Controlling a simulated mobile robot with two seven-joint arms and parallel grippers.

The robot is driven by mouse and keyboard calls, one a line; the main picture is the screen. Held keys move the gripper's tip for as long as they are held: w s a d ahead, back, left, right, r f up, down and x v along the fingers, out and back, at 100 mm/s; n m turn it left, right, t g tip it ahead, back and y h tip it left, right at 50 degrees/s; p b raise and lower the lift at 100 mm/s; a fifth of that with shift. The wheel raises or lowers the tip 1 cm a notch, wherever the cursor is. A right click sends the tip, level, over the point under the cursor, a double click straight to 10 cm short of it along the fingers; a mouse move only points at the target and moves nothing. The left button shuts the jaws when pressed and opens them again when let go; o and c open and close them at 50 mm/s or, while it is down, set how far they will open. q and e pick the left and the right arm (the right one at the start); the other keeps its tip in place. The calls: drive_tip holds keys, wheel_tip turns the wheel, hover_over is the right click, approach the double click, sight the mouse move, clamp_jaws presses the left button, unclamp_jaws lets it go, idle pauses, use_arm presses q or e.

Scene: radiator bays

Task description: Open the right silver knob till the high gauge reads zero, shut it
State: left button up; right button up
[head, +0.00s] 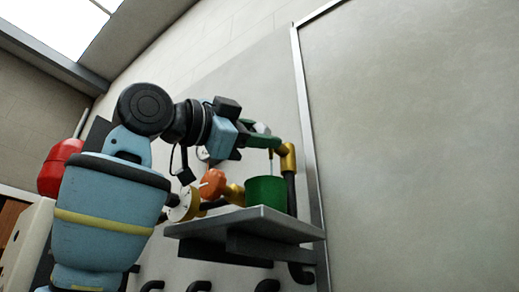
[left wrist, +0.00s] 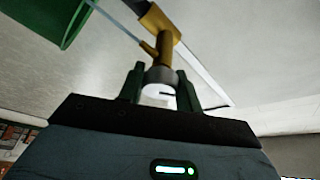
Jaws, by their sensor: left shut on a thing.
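My left gripper (head: 266,137) reaches up to the brass fitting (head: 288,158) on the wall pipe. In the left wrist view, its two green fingers (left wrist: 160,88) are shut on a silver knob (left wrist: 160,76) at the end of the brass valve body (left wrist: 164,46). The fingers stand on both sides of the knob. A pale round dial (head: 185,204) shows left of the shelf, partly hidden behind my arm; I cannot read it or tell whether it is the high gauge. My right gripper is not in view.
A green cup (head: 266,192) stands on a grey shelf (head: 240,222) below the fitting, with a thin tube coming down to it. An orange handle (head: 212,183) is left of the cup. A red vessel (head: 58,167) is at far left. The right wall panel is bare.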

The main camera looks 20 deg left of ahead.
use_arm(q)
drive_tip(key=shift+m+g, duration=0.4)
drive_tip(key=shift+m, duration=0.9)
drive_tip(key=o, duration=0.9)
drive_tip(key=shift+o, duration=0.2)
drive_tip(key=v, duration=0.8)
drive_tip(key=shift+w, duration=0.15)
